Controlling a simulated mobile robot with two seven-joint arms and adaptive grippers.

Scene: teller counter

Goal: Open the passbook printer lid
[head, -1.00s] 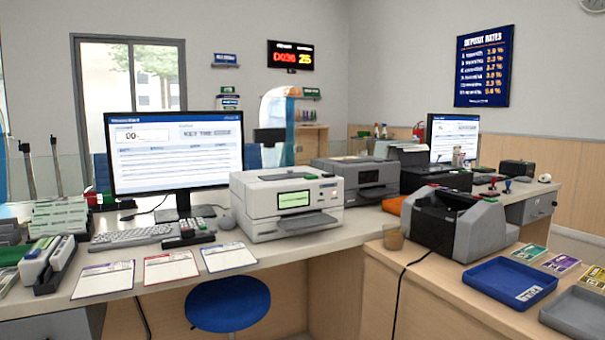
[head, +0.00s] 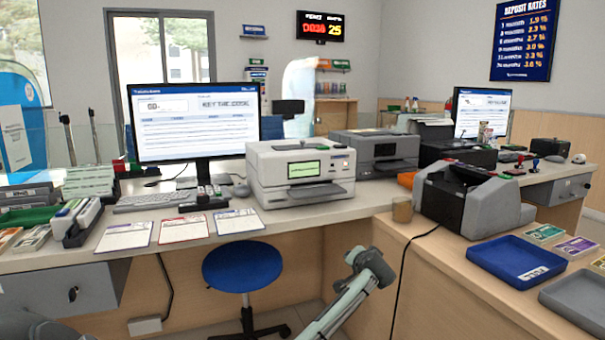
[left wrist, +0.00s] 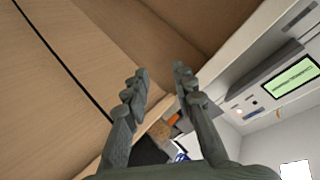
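The passbook printer (head: 268,190) is a white box with a lit green screen and a front slot, on the counter right of the large monitor. Its top looks flat and its lid looks shut. In the left wrist view its front and green screen (left wrist: 292,80) show at the right, tilted. My left gripper (left wrist: 160,75) is open and empty in that view, its two fingers apart, with wood panel beyond and the printer off to their right. A grey-green part of my arm shows low in the head view, below and right of the printer. My right gripper is not identifiable.
A grey printer (head: 376,148) stands behind and right. A blue stool (head: 243,266) stands below. Three forms (head: 184,228) lie left of the printer.

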